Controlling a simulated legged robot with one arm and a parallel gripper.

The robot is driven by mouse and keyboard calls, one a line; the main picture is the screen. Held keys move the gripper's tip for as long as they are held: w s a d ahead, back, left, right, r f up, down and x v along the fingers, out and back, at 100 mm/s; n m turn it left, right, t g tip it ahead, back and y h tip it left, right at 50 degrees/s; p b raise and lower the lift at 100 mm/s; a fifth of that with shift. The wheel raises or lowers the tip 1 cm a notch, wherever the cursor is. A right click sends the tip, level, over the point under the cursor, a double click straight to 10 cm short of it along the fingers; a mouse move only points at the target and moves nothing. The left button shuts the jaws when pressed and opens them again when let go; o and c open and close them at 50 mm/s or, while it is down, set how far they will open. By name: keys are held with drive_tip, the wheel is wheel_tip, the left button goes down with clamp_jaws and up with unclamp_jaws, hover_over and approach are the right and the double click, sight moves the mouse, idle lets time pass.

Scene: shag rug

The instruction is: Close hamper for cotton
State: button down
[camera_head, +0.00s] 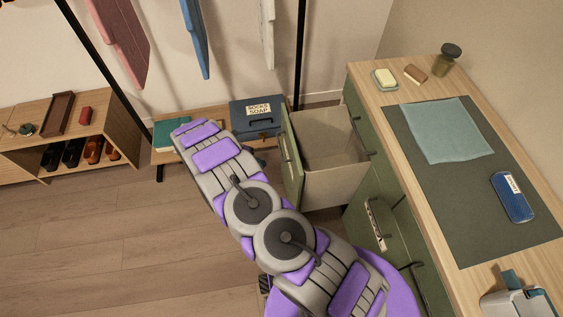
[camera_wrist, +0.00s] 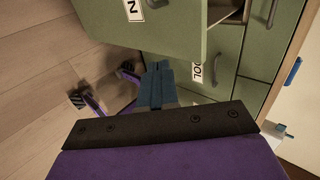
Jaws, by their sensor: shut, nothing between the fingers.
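The hamper is a pull-out bin (camera_head: 328,140) with a green front and pale inner walls. It stands well out from the green cabinet in the head view and looks empty inside. In the wrist view its green front (camera_wrist: 180,30) fills the top, with a label ending in "N" and a dark handle partly cut off. My gripper (camera_wrist: 155,88) shows blue fingers shut together with nothing between them, below the bin front in the picture. I cannot tell whether they touch it. In the head view my arm hides most of the gripper.
A closed green front with a label ending in "OOL" (camera_wrist: 197,73) is beside my fingers. The wooden counter (camera_head: 375,88) holds a dark mat, a teal cloth and soaps. A low bench with a blue box (camera_head: 256,122) stands behind. The wooden floor (camera_head: 100,240) at left is clear.

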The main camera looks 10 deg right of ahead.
drive_tip(key=b, duration=0.2)
approach(295, 170)
wheel_tip(295, 170, down, 3)
drive_tip(key=shift+s+d+b, duration=0.2)
drive_tip(key=shift+d+b, duration=0.3)
drive_tip(key=shift+d, duration=1.6)
